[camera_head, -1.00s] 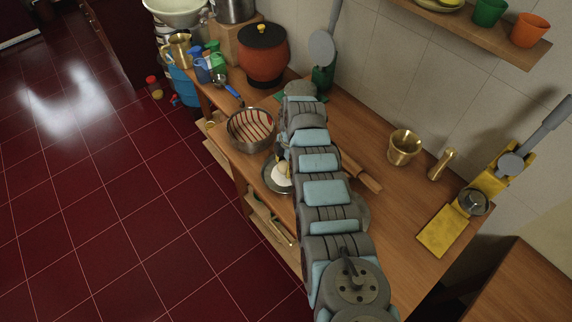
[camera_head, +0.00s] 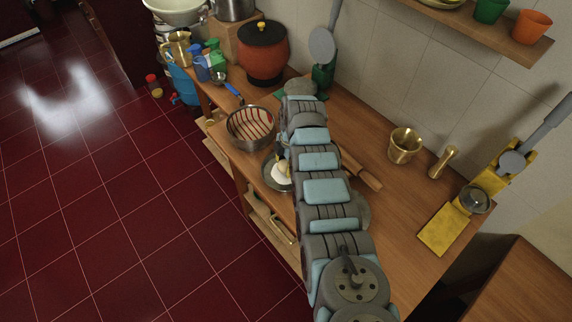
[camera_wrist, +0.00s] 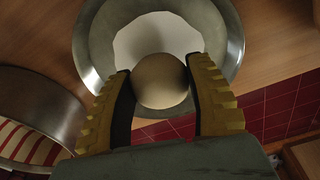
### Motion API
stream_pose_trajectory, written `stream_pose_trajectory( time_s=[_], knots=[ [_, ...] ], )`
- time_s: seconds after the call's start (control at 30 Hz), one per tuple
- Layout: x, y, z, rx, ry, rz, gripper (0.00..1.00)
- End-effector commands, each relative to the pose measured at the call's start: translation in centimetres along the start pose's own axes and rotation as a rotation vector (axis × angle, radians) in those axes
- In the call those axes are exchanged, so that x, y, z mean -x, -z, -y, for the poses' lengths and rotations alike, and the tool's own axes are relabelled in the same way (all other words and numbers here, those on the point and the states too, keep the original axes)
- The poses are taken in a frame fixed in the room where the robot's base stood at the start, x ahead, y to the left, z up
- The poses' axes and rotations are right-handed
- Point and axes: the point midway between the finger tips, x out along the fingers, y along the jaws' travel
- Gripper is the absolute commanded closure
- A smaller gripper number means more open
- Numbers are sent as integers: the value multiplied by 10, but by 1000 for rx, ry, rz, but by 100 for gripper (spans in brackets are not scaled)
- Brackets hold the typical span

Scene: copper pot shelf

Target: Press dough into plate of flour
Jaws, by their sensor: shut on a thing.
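A pale round ball of dough (camera_wrist: 161,80) is between the two yellow-ridged fingers of my gripper (camera_wrist: 160,92) in the wrist view. The fingers are shut on it from both sides. Behind the dough is a metal plate (camera_wrist: 226,22) with white flour (camera_wrist: 137,34) in its middle. The dough overlaps the flour's near part in this view; whether they touch I cannot tell. In the head view, the plate (camera_head: 267,173) is on the counter beside my arm, which hides its right part. The dough (camera_head: 282,174) shows there as a small pale patch.
A metal bowl with a red-striped cloth (camera_head: 250,125) stands just behind the plate; it shows at the left in the wrist view (camera_wrist: 45,100). The counter's front edge is close to the plate.

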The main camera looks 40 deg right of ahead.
Motion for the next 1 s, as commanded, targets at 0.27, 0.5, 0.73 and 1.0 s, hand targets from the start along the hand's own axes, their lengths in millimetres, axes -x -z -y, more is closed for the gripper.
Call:
stream_pose_trajectory(
  time_s=[0.27, 0.5, 0.73, 1.0],
  knots=[
    [-5, 0, 0, 0, 0, 0, 81],
    [-9, -1, 0, 0, 0, 0, 81],
    [-13, -1, 0, 0, 0, 0, 81],
    [-17, -2, 0, 0, 0, 0, 81]
  ],
)
